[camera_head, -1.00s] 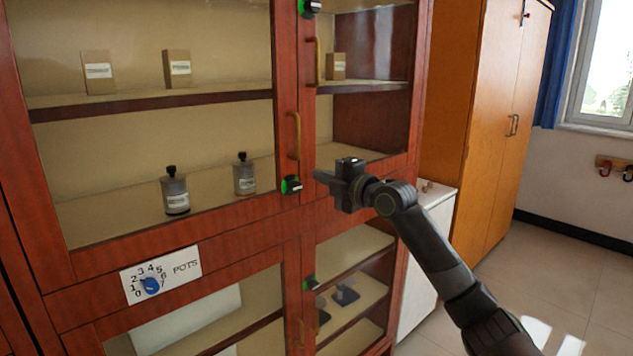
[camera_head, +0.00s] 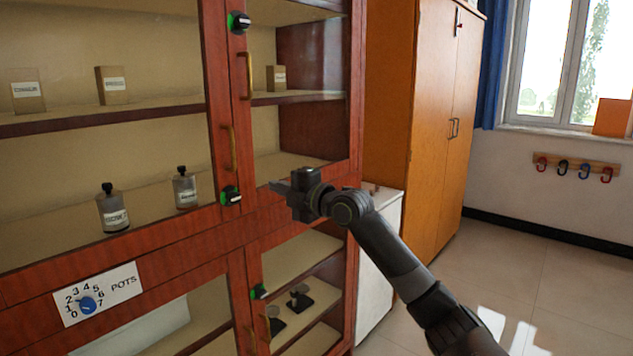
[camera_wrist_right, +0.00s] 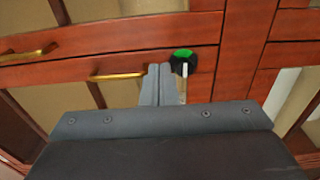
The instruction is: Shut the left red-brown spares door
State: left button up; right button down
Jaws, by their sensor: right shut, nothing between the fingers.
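The red-brown cabinet has a glazed upper left door with a brass handle (camera_head: 229,148) on its right stile. This door looks flush with the front; a small gap cannot be judged. No "spares" label is readable, so I cannot tell if this is the named door. A black knob with a green mark (camera_head: 230,195) sits at its lower right corner; a similar knob also shows in the wrist view (camera_wrist_right: 183,62). My right gripper (camera_head: 278,186) is shut and empty, right of that knob in front of the cabinet. Its shut fingers also show in the wrist view (camera_wrist_right: 158,85). My left gripper is out of view.
A narrower glazed door with a brass handle (camera_head: 245,75) is on the right. Bottles (camera_head: 112,210) and small boxes stand inside. A POTS plate (camera_head: 97,294) with a blue dial is below. A white unit (camera_head: 380,255) and orange cupboard (camera_head: 425,130) stand right; the floor there is clear.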

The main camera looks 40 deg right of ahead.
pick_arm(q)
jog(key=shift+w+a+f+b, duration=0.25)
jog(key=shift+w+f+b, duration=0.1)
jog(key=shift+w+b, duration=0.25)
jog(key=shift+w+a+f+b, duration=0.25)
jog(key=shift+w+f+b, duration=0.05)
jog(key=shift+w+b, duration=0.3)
pick_arm(e)
jog(key=d, duration=0.8)
jog(key=shift+w+d+f, duration=0.15)
jog(key=shift+w+d, duration=0.1)
jog(key=shift+w, duration=0.1)
